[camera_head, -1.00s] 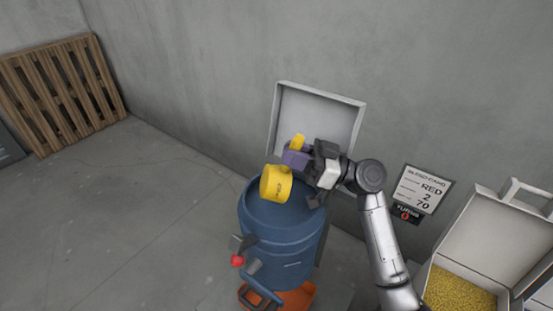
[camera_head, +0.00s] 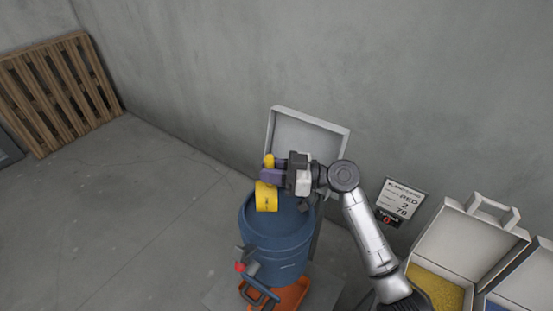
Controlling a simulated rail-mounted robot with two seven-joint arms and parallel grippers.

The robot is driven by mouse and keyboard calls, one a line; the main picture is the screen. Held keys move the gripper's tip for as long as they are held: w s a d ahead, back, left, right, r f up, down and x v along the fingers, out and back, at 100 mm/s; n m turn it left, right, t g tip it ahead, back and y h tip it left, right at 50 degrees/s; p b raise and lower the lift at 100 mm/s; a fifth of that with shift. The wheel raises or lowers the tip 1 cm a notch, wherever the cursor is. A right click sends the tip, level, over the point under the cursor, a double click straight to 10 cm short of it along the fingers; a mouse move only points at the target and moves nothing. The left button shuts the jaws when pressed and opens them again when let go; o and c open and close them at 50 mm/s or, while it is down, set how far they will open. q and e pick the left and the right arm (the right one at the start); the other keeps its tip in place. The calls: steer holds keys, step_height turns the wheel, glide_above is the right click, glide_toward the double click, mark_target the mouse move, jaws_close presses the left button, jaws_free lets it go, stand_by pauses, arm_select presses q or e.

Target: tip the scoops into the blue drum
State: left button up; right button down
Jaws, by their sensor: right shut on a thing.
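The blue drum (camera_head: 278,245) stands upright near the wall, its open top facing up. My right gripper (camera_head: 270,173) is above the drum and shut on the yellow scoop (camera_head: 266,197). The scoop's cup hangs over the left part of the drum's opening, apart from its rim as far as I can tell. Its mouth is turned away from me, so I cannot see whether anything is inside or falling out. My left gripper is not in view.
A grey open lid or panel (camera_head: 310,128) stands behind the drum. Bins with yellow granules (camera_head: 436,288) and blue contents (camera_head: 497,306) are at lower right. A wooden pallet (camera_head: 60,92) leans at far left. The floor at left is clear.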

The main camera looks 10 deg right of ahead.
steer(key=shift+a+r+n+g+h+p, duration=0.65)
steer(key=shift+a+r+h+p, duration=1.85)
steer(key=shift+p, duration=5.75)
steer(key=w+a+f+n+g+h, duration=0.1)
steer(key=a+f+h, duration=0.3)
steer(key=f+h, duration=0.2)
steer(key=a+f+g+h, duration=0.1)
steer(key=a+f+h, duration=0.3)
steer(key=f+h, duration=0.3)
steer(key=shift+t, duration=0.25)
steer(key=shift+d+r+p, duration=0.2)
steer(key=shift+r+p, duration=1.2)
steer(key=shift+d+r+p, duration=0.15)
steer(key=shift+r+p, duration=1.2)
steer(key=shift+r, duration=0.05)
